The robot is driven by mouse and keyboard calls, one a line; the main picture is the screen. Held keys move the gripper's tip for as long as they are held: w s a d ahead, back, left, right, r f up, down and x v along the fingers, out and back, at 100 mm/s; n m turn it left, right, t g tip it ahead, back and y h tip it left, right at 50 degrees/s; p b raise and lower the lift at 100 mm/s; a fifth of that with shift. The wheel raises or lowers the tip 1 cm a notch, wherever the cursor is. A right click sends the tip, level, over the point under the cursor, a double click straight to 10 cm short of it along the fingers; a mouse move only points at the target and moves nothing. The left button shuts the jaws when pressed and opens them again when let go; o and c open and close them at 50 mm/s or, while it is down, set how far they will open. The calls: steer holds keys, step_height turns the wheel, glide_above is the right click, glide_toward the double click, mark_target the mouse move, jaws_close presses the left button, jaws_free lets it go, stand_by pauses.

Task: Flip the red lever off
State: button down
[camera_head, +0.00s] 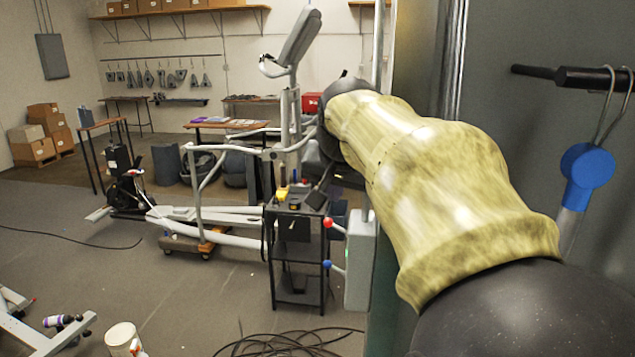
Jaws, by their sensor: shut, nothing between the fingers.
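A lever with a red knob (328,222) sticks out to the left from the upper side of a pale grey box (361,262), just right of a black cart. A second lever with a blue knob (327,264) is below it on the same box. My yellow-patterned arm reaches from the lower right to the upper middle. Its dark end, with my gripper (319,192), is small and partly hidden behind the arm, against a dark background. The gripper appears shut and empty, above the red knob in the picture. Contact with the lever cannot be made out.
The black cart (297,252) with small tools on top stands left of the box. An elliptical trainer (232,214) is behind it. Black cable (285,344) lies coiled on the floor in front. Floor at left centre is mostly clear.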

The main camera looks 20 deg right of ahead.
mark_target(331, 222)
steer(key=shift+d+r, duration=0.1)
steer(key=shift+r, duration=0.45)
steer(key=p+x, duration=0.1)
steer(key=x, duration=0.9)
steer(key=shift+p, duration=0.4)
steer(key=shift+w+d+f, duration=0.1)
steer(key=shift+w+d, duration=0.1)
steer(key=shift+w, duration=0.05)
